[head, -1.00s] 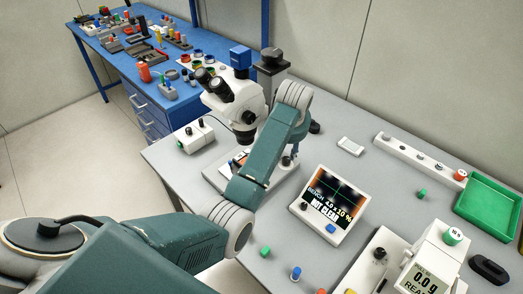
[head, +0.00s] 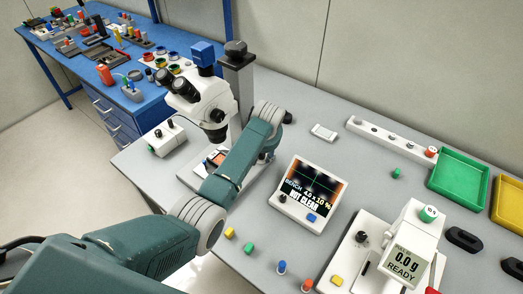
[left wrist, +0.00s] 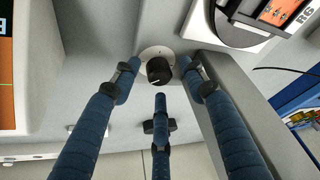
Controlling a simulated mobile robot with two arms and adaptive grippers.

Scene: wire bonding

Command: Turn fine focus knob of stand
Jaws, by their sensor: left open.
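The white stereo microscope (head: 200,98) stands on its stand, whose grey column (head: 237,80) rises behind it. In the left wrist view a black round knob (left wrist: 159,71) with a pale mark sits on a light ring on a grey surface. My left gripper (left wrist: 160,84) is open, with its blue fingers spread around the knob, two at the sides and one below. I see no clear contact with the knob. In the head view my left forearm reaches to the stand's right side and mostly hides the gripper. My right gripper is out of view.
A scale (head: 403,250), a green tray (head: 458,180) and small coloured parts lie to the right. A blue bench (head: 130,65) is behind.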

